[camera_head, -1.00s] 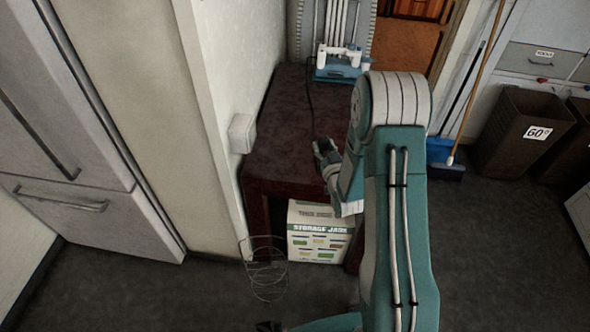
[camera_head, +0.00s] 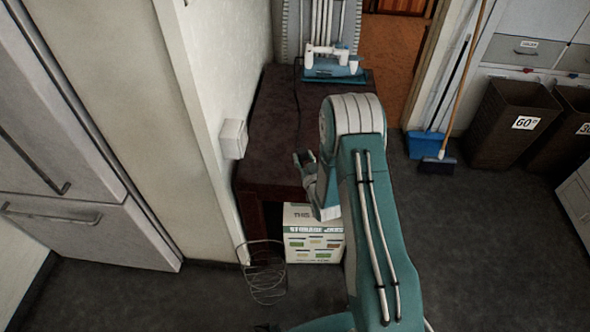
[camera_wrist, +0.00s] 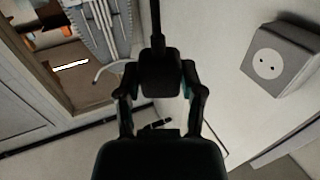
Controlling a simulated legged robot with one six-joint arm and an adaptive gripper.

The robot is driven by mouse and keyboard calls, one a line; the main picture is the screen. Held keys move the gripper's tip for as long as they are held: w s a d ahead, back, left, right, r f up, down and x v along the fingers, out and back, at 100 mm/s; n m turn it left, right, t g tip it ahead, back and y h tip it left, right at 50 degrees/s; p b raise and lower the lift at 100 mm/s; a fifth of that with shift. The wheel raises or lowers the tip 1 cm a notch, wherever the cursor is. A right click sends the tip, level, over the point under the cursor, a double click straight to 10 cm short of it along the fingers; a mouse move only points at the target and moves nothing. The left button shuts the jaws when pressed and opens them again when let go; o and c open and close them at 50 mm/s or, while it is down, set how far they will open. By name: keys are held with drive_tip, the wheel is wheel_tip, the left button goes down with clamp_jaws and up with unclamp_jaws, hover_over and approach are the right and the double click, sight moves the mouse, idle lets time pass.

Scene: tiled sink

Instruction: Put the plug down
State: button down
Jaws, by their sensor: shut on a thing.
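The dark plug (camera_wrist: 160,72) sits between the fingers of my gripper in the wrist view, with its black cable running up out of the frame. My gripper (camera_head: 304,157) is shut on it, above the front part of the dark brown table (camera_head: 275,125) in the head view. The plug is too small and dark to make out clearly there. A wall socket (camera_wrist: 268,66) with two holes is to the right of the plug in the wrist view, apart from it. The socket's white box (camera_head: 233,138) is left of my gripper in the head view.
A blue and white appliance (camera_head: 334,64) stands at the table's back. A storage jars box (camera_head: 313,242) and a wire rack (camera_head: 265,275) are below the table's front. Brooms (camera_head: 440,150) and brown bins (camera_head: 512,122) stand right. The table's middle looks clear.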

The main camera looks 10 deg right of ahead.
sight(296, 176)
drive_tip(key=shift+w+a+f, duration=0.15)
drive_tip(key=shift+a+f, duration=0.1)
drive_tip(key=shift+f, duration=0.2)
drive_tip(key=shift+w+a+f, duration=0.1)
drive_tip(key=shift+a+f, duration=0.15)
drive_tip(key=shift+f, duration=0.2)
drive_tip(key=f, duration=0.2)
drive_tip(key=a+f, duration=0.1)
drive_tip(key=f, duration=0.1)
drive_tip(key=shift+w+a, duration=0.1)
drive_tip(key=shift+a, duration=0.1)
drive_tip(key=shift+d, duration=0.1)
drive_tip(key=shift+f, duration=0.2)
drive_tip(key=shift+f, duration=0.4)
drive_tip(key=shift+c, duration=1.1)
unclamp_jaws()
drive_tip(key=shift+f, duration=0.15)
